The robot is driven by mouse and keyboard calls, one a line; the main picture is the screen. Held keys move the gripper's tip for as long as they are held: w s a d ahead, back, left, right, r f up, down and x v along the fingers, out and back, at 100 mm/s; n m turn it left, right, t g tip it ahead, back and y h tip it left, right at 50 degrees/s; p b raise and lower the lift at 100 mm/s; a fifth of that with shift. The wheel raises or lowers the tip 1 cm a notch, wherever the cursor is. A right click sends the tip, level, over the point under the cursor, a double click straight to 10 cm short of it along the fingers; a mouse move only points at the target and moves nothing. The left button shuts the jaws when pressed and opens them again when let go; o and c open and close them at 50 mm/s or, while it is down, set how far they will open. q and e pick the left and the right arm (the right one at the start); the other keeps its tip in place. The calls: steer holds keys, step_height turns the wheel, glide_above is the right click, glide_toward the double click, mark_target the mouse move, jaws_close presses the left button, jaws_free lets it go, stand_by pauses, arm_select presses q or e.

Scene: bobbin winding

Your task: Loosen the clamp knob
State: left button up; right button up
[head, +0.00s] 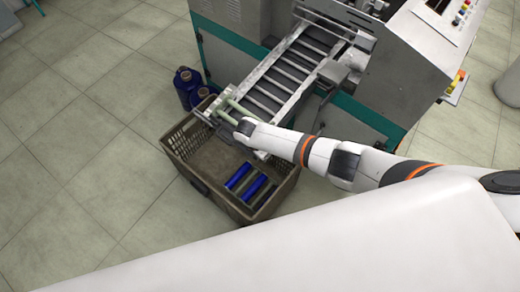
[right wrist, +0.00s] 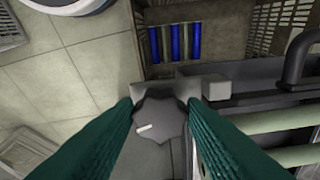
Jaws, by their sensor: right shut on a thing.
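The clamp knob (right wrist: 160,120) is dark grey and lobed, with a short white mark on its face pointing to the left in the right wrist view. My right gripper (right wrist: 158,104) has its two green ribbed fingers on either side of the knob and is shut on it. In the head view my right arm reaches in from the right to the low end of the machine's roller track, above the crate. There the hand hides the knob. My left gripper is not in view.
The machine's roller track (head: 281,78) slopes down to the crate. Pale green rods (right wrist: 275,121) lie close right of the knob. Floor at left is clear.

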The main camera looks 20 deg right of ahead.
stand_by(0.5)
steer(key=o, duration=1)
